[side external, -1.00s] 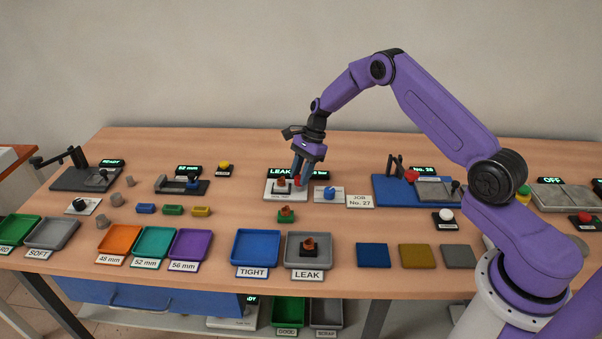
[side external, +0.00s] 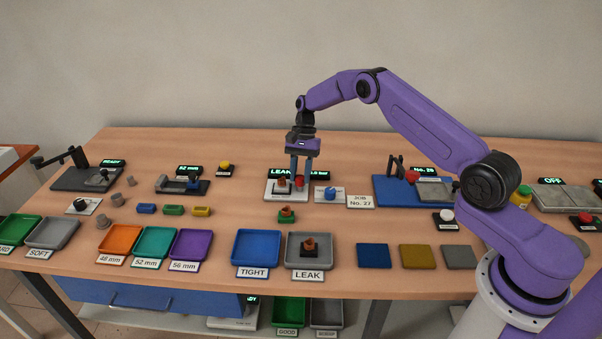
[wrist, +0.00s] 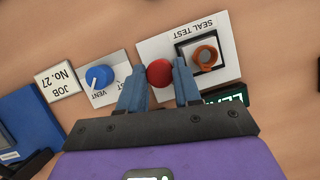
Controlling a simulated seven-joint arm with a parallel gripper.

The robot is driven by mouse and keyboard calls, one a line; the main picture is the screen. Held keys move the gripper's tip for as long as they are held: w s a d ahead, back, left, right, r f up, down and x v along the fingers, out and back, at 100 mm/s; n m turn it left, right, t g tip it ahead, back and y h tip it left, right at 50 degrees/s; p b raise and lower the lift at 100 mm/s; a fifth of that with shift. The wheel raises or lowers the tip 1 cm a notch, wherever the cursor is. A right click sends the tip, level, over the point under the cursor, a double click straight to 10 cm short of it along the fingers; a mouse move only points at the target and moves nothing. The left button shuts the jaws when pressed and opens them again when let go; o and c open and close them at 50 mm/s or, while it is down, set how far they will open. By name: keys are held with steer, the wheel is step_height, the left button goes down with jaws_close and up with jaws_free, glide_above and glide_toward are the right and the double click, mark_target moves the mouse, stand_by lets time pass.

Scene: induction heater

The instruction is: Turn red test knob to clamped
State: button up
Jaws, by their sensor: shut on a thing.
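The red knob (wrist: 160,73) sits on the white seal test plate (wrist: 150,48), between my gripper's blue fingers. My gripper (wrist: 160,90) points down over it and is shut on the knob. In the side external view, my gripper (side external: 300,177) stands upright over the same red knob (side external: 299,183). A copper-coloured part (wrist: 205,56) sits in the dark square seat beside the knob on the same plate. The knob's pointer mark cannot be made out.
A blue vent knob (wrist: 99,76) on its own plate is close beside the fingers. A LEAK display (side external: 281,172) stands behind the test plate. A green-based part (side external: 286,216) stands in front, with the TIGHT tray (side external: 233,248) and LEAK tray (side external: 290,254) nearer the edge.

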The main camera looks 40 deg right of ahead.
mark_target(300, 177)
steer(key=n+h, duration=0.1)
steer(key=n, duration=0.1)
steer(key=n+g, duration=0.1)
steer(key=n, duration=0.2)
steer(key=shift+w+a+n+h, duration=0.1)
steer(key=shift+w+n+h, duration=0.05)
steer(key=shift+n+h, duration=0.2)
steer(key=n+h, duration=0.1)
steer(key=n, duration=0.1)
steer(key=n+h, duration=0.1)
steer(key=n, duration=0.2)
steer(key=shift+a+g, duration=0.1)
steer(key=shift+g, duration=0.3)
steer(key=shift+n, duration=0.25)
steer(key=o, duration=1)
steer(key=shift+o, duration=0.2)
steer(key=shift+v, duration=1.45)
step_height(300, 177, up, 7)
